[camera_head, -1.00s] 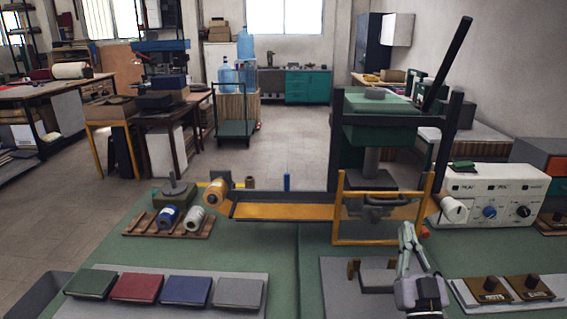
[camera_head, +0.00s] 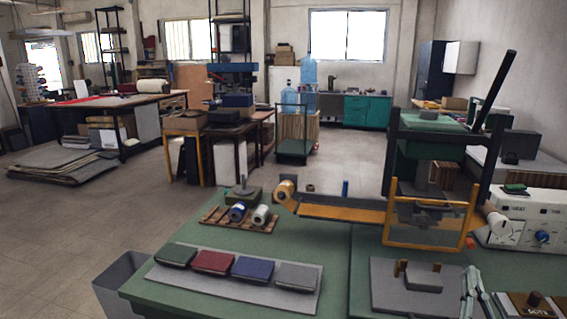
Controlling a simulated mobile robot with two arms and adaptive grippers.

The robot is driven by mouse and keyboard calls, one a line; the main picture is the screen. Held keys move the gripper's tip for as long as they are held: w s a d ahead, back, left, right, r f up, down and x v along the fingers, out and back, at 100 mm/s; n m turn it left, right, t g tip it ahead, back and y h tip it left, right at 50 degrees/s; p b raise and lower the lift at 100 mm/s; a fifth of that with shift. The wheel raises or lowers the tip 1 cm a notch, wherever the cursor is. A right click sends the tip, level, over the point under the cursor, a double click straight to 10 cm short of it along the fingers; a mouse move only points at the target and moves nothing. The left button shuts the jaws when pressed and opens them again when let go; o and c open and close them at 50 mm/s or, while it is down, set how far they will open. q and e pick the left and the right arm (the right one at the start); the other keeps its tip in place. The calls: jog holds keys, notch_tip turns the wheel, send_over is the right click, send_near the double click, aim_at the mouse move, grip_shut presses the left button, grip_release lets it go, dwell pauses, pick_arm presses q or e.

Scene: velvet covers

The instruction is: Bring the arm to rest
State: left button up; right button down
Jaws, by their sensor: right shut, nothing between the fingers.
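My right gripper (camera_head: 471,284) shows at the bottom right, with only its slim pale fingers in the frame. The fingers are shut and empty. They stand just right of the grey plate (camera_head: 388,298) with a small grey block (camera_head: 424,277) on it, and left of a brown block with a dark knob (camera_head: 533,299). The rest of my right arm is cut off by the bottom edge. My left gripper is not in view.
On the green table (camera_head: 335,258), a dark-framed press (camera_head: 392,160) with a yellow guard (camera_head: 430,245) stands behind my right gripper. A white control box (camera_head: 530,212) is at right. Four books lie on a grey board (camera_head: 305,302). Open floor (camera_head: 100,225) lies left.

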jog(key=s+a+f+g+y, duration=0.1)
jog(key=a+f+g, duration=0.15)
jog(key=f, duration=0.35)
jog(key=s+a+f+n+g+y, duration=0.1)
jog(key=s+a+f+g, duration=0.1)
jog(key=f+g, duration=0.3)
jog(key=s+a+f+g+y, duration=0.1)
jog(key=a+f+g, duration=0.1)
jog(key=f, duration=0.5)
jog(key=s+a+f+n+g+y, duration=0.2)
jog(key=s+a+f+g, duration=0.25)
jog(key=s, duration=0.55)
jog(key=s+a+f+n+g+y, duration=0.15)
jog(key=s+a+f+g, duration=0.35)
jog(key=s, duration=0.5)
notch_tip(320, 180, down, 29)
jog(key=s+d+g, duration=0.1)
jog(key=s+g, duration=0.1)
jog(key=s+d+f+g, duration=0.1)
jog(key=s+d+f, duration=0.2)
jog(key=s+f, duration=1.1)
jog(key=shift+s+f+n+h, duration=0.35)
jog(key=shift+s+f, duration=0.05)
jog(key=shift+s, duration=0.7)
